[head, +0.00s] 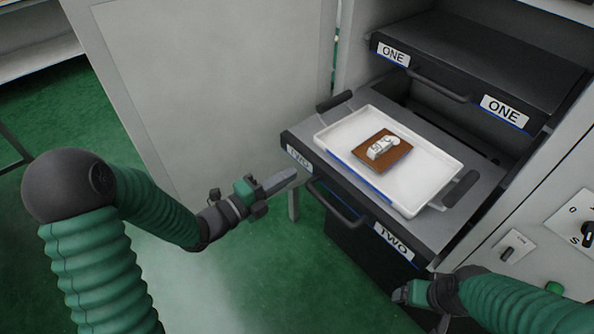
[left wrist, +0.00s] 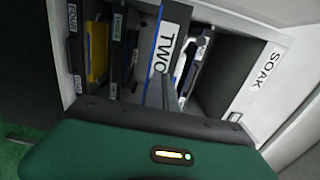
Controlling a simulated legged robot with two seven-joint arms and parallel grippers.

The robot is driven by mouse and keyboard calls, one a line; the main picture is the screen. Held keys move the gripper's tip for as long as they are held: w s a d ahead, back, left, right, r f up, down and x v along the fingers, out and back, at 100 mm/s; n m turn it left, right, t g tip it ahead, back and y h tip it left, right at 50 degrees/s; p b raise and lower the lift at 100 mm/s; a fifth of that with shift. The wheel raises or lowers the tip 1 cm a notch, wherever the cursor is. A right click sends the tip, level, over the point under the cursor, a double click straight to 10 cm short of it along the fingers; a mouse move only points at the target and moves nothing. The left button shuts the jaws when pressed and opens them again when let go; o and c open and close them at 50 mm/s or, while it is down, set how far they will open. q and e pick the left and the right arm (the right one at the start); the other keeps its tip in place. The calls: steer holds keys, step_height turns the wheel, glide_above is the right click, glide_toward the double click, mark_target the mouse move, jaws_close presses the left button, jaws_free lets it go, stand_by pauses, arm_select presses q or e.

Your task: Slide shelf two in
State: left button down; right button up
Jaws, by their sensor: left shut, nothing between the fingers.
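Shelf two (head: 480,190) is a dark sliding shelf, pulled out of the cabinet past shelf one. Its front carries two TWO labels and a bar handle (head: 335,204). A white tray (head: 437,150) with dark handles lies on it, holding a brown board with a small white object. My left gripper (head: 290,180) is shut and empty, its tips close to the left end of the shelf's front; I cannot tell if they touch. In the left wrist view the closed fingers (left wrist: 162,90) point at the TWO label (left wrist: 165,47). My right gripper (head: 436,310) is low at the front right, its fingers mostly hidden.
Shelf one (head: 480,55) sits above, farther in. A grey panel (head: 215,90) stands left of the cabinet. A control panel with a dial (head: 588,232) is on the right. The green floor in front is open. A SOAK label (left wrist: 266,66) shows in the left wrist view.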

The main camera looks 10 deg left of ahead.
mark_target(307, 164)
arm_select(q)
steer(key=shift+x, duration=1.75)
arm_select(e)
steer(key=shift+f, duration=0.2)
